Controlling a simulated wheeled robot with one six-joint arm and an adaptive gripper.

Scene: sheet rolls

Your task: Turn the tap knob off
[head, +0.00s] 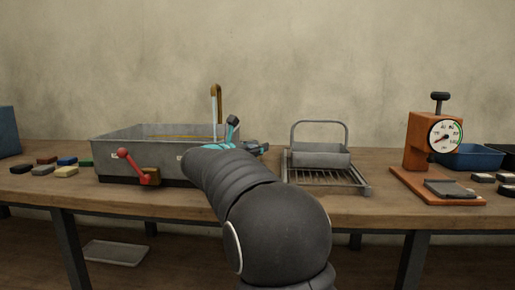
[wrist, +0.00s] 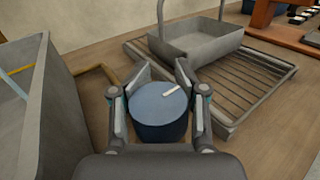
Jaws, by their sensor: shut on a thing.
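The tap knob (wrist: 158,112) is a round blue knob with a short white line on its top pointing right and slightly up in the wrist view. My gripper (wrist: 163,78) has one finger on each side of the knob and is shut on it. In the head view my gripper (head: 236,138) is mostly behind my arm, which hides the knob. The brass tap spout (head: 216,92) rises behind the grey basin (head: 110,144). A pale stream of water (head: 214,116) falls from the spout; in the wrist view the stream (wrist: 12,84) shows at the left.
A handled grey tray (head: 320,155) sits on a slatted rack (head: 352,178) right of the knob. An orange dial scale (head: 420,150) stands farther right. Several small coloured blocks (head: 66,171) lie at left.

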